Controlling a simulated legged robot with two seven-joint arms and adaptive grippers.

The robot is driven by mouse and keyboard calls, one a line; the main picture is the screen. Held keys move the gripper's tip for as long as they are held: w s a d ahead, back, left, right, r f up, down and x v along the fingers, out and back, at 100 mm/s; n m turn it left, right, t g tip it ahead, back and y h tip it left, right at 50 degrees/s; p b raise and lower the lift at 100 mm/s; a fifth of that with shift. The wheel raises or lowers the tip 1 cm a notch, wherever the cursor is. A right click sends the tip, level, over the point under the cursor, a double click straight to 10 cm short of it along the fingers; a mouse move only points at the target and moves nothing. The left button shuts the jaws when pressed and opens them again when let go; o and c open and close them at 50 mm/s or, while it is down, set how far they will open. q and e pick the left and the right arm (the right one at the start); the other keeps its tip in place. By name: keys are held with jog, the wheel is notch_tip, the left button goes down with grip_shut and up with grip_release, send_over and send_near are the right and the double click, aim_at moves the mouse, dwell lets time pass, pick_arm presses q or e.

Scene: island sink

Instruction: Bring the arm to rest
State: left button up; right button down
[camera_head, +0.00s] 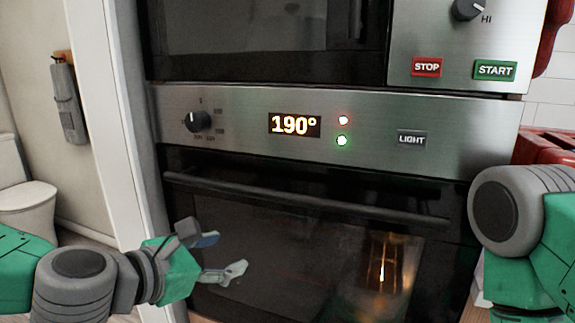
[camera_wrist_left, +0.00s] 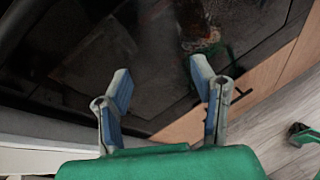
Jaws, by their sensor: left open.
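My left gripper (camera_head: 222,256) is in front of the lower left part of the oven door. Its two fingers are spread apart with nothing between them. The left wrist view also shows the open, empty gripper (camera_wrist_left: 162,85), with blue pads on its fingers and dark oven glass beyond. My right arm (camera_head: 515,215) comes in at the right edge of the head view, but its gripper is out of view.
The oven (camera_head: 310,250) is shut, with a long bar handle (camera_head: 300,198) across its door. Its display (camera_head: 294,125) reads 190°. A microwave with STOP (camera_head: 426,67) and START (camera_head: 495,70) buttons is above. A white door frame (camera_head: 105,120) stands at left.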

pick_arm(q)
jog(key=s+f+m+g+y, duration=0.1)
jog(key=s+f+m+g, duration=0.1)
jog(key=s+f+m, duration=0.45)
jog(key=s+f+m+g+y, duration=0.1)
jog(key=s+f+m+g, duration=0.15)
jog(key=f, duration=0.65)
jog(key=s+f+m+g+y, duration=0.1)
jog(key=s+f+m+g, duration=0.1)
jog(key=s+f+m, duration=0.35)
jog(key=s+a+f+m+g+y, duration=0.2)
jog(key=s+a+f+m, duration=0.4)
jog(key=a, duration=0.2)
jog(key=s+a+f+m+g+y+p, duration=0.1)
jog(key=s+a+f+m+g+y, duration=0.1)
jog(key=s+a+f+m, duration=0.3)
jog(key=s+a+f, duration=0.1)
jog(key=a, duration=0.3)
jog(key=shift+s+f+m+y, duration=0.3)
jog(key=shift+f+m+y, duration=0.05)
jog(key=shift+f+y, duration=0.05)
jog(key=shift+w+d, duration=0.1)
